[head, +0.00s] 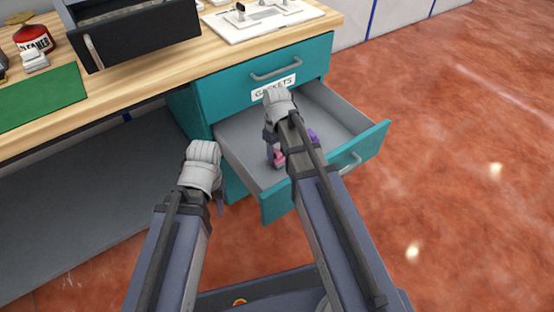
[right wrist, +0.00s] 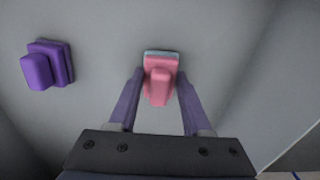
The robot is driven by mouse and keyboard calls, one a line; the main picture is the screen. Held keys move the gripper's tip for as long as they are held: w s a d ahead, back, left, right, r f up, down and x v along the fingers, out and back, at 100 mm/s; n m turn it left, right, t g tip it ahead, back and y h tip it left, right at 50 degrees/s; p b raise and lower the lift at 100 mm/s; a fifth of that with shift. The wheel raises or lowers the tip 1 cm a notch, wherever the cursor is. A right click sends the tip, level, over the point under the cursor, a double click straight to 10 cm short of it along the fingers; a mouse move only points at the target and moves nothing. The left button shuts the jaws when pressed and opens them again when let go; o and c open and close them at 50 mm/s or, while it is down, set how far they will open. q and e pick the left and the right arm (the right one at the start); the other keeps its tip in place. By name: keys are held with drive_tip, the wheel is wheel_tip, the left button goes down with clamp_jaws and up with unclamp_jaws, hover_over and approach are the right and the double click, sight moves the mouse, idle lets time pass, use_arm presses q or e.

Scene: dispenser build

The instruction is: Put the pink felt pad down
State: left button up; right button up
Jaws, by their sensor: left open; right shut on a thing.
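The pink felt pad (head: 278,157) is inside the open lower teal drawer (head: 277,205), low over its grey floor. In the right wrist view the pink pad (right wrist: 160,78) sits between the two fingertips, with a pale blue strip along its far edge. My right gripper (right wrist: 159,85) is shut on it. I cannot tell whether the pad touches the drawer floor. In the head view my right arm partly hides the pad and the right gripper (head: 275,150). My left gripper (head: 218,205) is open, left of the drawer and outside it.
A purple pad (right wrist: 48,65) lies apart on the drawer floor; it partly shows in the head view (head: 312,135). The closed drawer (head: 265,77) above bears a GASKETS label.

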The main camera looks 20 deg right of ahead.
sight(277, 152)
drive_tip(key=shift+f, duration=0.15)
drive_tip(key=shift+f, duration=0.2)
drive_tip(key=o, duration=1.2)
drive_tip(key=shift+r, duration=0.2)
wheel_tip(277, 152, up, 7)
drive_tip(key=p, duration=0.7)
drive_tip(key=shift+s+r, duration=0.1)
drive_tip(key=shift+r+p, duration=0.2)
drive_tip(key=shift+p, duration=0.15)
